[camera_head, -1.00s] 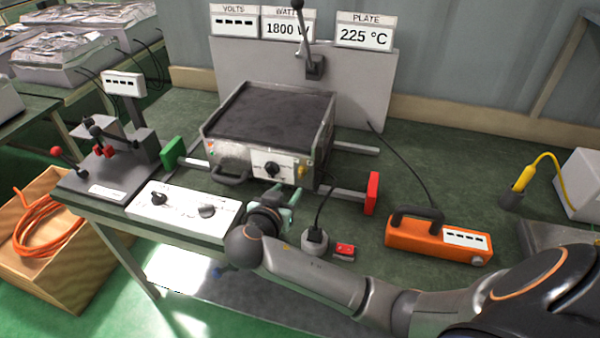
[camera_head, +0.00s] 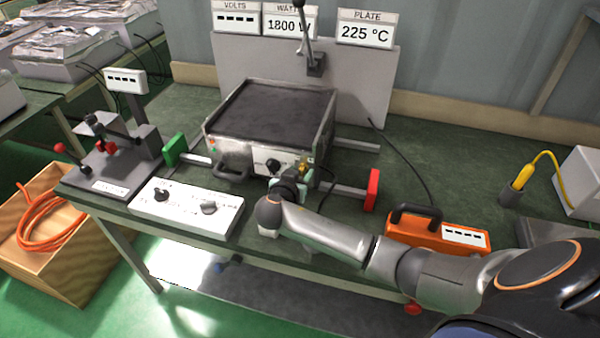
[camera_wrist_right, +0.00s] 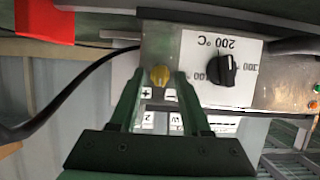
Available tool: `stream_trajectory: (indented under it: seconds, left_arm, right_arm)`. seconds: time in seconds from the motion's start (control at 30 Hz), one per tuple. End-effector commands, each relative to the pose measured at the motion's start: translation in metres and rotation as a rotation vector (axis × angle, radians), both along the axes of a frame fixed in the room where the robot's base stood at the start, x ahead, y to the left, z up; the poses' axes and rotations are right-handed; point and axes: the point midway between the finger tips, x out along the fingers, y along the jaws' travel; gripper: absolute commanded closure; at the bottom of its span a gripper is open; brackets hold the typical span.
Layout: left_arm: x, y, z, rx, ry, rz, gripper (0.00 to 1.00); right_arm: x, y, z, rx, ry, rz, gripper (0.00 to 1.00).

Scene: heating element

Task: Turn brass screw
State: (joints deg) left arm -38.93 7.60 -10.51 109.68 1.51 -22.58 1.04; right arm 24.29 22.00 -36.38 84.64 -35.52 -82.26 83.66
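The brass screw (camera_wrist_right: 160,76) is a small yellow-gold knob on the metal front panel of the heating unit (camera_head: 228,157). In the right wrist view it lies between the tips of my right gripper (camera_wrist_right: 158,84), beside plus and minus markings. The two green fingers stand apart with a gap on each side of the screw; contact is not visible. In the head view my right gripper (camera_head: 297,180) is at the right part of the front panel and largely hides the screw. My left gripper is out of view.
A black dial (camera_wrist_right: 222,69) with temperature marks is next to the screw. A black cable (camera_wrist_right: 75,85) and a red block (camera_wrist_right: 44,20) are near. In the head view a white switch box (camera_head: 187,207) and an orange tester (camera_head: 438,233) stand on the bench.

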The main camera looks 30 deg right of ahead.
Motion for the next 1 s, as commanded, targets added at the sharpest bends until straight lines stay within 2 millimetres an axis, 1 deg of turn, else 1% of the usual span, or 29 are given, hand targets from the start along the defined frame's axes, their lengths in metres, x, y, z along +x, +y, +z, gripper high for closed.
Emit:
stream_trajectory:
  seconds: [0.03,0.07,0.4,0.77,1.0]
  left_arm:
    - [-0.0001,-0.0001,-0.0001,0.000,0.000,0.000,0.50]
    - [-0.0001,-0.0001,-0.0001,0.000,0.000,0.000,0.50]
    - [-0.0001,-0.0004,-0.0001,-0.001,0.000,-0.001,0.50]
    - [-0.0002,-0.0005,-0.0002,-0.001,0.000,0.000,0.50]
    - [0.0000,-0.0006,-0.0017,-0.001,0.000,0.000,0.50]
  right_arm:
    - [0.0000,0.0000,0.0001,0.000,0.000,0.000,0.58]
    - [-0.0001,0.0001,0.0002,0.000,0.000,0.000,0.61]
    - [-0.0003,0.0002,0.0002,0.000,0.000,-0.001,1.00]
    - [-0.0004,0.0002,0.0000,-0.004,0.005,-0.002,1.00]
    - [0.0001,0.0016,-0.0008,-0.049,0.061,-0.002,1.00]
